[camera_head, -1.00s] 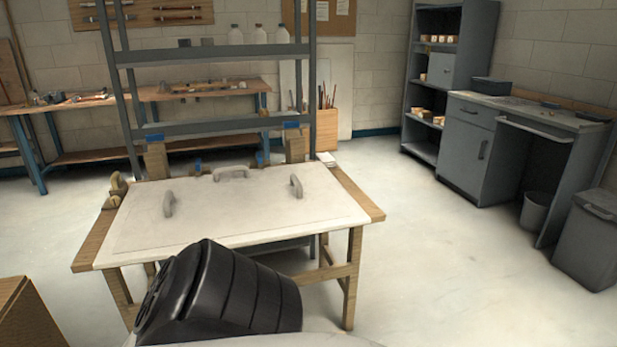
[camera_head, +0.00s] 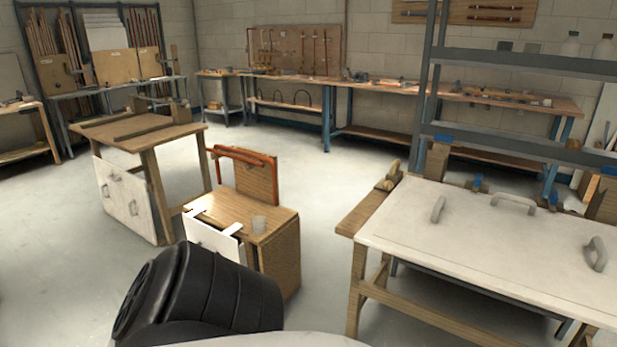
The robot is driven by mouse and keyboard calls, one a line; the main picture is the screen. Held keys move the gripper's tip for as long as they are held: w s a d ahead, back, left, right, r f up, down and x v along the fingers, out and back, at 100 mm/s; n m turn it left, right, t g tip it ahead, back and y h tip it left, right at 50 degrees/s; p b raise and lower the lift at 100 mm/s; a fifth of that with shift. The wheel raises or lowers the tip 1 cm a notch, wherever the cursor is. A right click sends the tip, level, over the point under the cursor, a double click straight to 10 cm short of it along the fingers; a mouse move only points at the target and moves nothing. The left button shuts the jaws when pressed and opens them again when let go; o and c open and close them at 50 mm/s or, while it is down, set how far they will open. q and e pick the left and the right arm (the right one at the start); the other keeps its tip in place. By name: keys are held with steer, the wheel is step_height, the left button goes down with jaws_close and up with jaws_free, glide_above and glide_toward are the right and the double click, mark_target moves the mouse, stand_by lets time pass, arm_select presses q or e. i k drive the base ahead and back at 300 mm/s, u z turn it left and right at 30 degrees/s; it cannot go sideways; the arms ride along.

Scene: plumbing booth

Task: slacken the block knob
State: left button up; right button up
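I cannot tell for sure which part is the block knob. Small rounded wooden pieces (camera_head: 389,176) sit at the back left corner of the white-topped table (camera_head: 470,248). Upright wooden blocks with blue parts stand along the table's back edge, one at the left (camera_head: 436,160) and one at the right (camera_head: 604,200). Small blue-and-tan fittings (camera_head: 478,184) lie between them. These are too small to make out well. Neither gripper shows in the view.
Three grey handles, one of them (camera_head: 513,203), stand on the white top. A wooden bench (camera_head: 135,130) stands farther left. Bare floor (camera_head: 325,220) lies between cabinet and table.

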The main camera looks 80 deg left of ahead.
mark_target(388, 185)
steer(key=u, duration=2.3)
